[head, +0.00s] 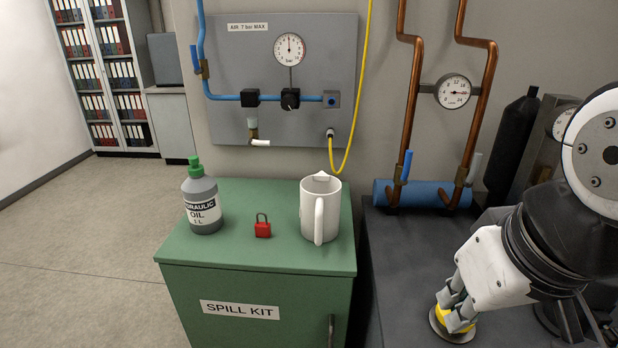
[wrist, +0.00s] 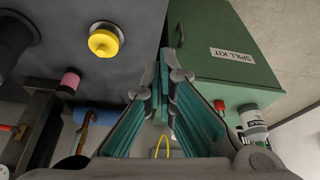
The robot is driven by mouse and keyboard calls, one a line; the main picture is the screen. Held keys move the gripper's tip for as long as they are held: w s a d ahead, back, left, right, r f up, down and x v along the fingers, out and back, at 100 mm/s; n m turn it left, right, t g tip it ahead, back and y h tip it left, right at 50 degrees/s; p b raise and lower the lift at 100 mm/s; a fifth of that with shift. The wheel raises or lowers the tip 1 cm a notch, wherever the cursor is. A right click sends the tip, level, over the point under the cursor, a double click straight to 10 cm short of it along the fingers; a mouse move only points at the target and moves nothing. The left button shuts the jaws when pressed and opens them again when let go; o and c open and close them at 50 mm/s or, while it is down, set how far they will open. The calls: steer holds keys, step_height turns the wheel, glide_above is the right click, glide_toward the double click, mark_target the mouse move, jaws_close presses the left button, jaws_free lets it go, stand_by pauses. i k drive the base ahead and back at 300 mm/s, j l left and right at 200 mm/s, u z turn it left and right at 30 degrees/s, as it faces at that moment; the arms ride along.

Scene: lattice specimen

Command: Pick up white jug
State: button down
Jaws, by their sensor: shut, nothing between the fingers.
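The white jug (head: 320,208) stands upright on the green spill kit cabinet (head: 258,256), near its right edge. Its handle faces the front and its small spout is at the back. My gripper (head: 453,308) is low at the right in the head view, above the dark bench top, apart from the jug and to its right and front. In the wrist view my gripper (wrist: 168,75) is shut with nothing held. I cannot clearly make out the jug in the wrist view, where the fingers cover the middle.
A grey oil bottle (head: 203,204) with a green cap and a red padlock (head: 263,228) stand left of the jug. A yellow knob (wrist: 104,40) is beside my fingers. A blue cylinder (head: 412,193) lies at the back of the dark bench (head: 395,250). A yellow hose (head: 365,80) hangs behind the jug.

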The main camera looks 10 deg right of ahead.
mark_target(321, 192)
steer(key=j+u, duration=0.15)
steer(key=j+z, duration=0.2)
steer(key=j, duration=0.3)
steer(key=k+j+z, duration=0.2)
steer(key=j, duration=0.3)
steer(key=j+z, duration=0.15)
steer(key=j, duration=0.35)
steer(key=i+j+z, duration=0.4)
steer(key=j, duration=0.25)
steer(key=i+j+z, duration=0.2)
steer(key=j, duration=0.15)
steer(key=i+j+z, duration=0.1)
steer(key=i+j, duration=0.15)
steer(key=j, duration=0.05)
